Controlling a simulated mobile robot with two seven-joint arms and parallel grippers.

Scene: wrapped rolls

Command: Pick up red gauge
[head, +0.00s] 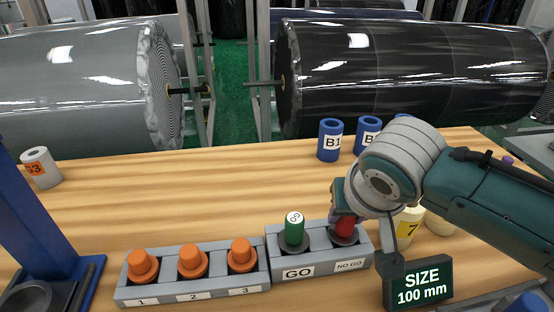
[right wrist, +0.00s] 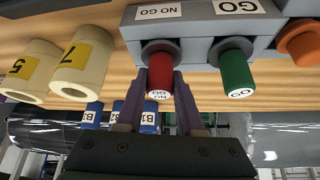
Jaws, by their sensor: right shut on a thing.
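The red gauge (right wrist: 160,79) stands in the NO GO place of the grey gauge holder (head: 318,268). In the head view the red gauge (head: 344,226) is partly hidden by my right gripper (head: 345,212). In the right wrist view the fingers of my right gripper (right wrist: 160,98) lie on both sides of the red gauge, shut on it. The gauge's base still sits at the holder. The green gauge (head: 294,230) stands beside it in the GO place. My left gripper is not in view.
A grey block (head: 192,296) with several orange plugs stands left of the holder. Blue rolls (head: 330,140) and cream rolls (right wrist: 82,60) stand near my right arm. A size sign (head: 418,284) is in front. The table (head: 190,200) is clear at middle left.

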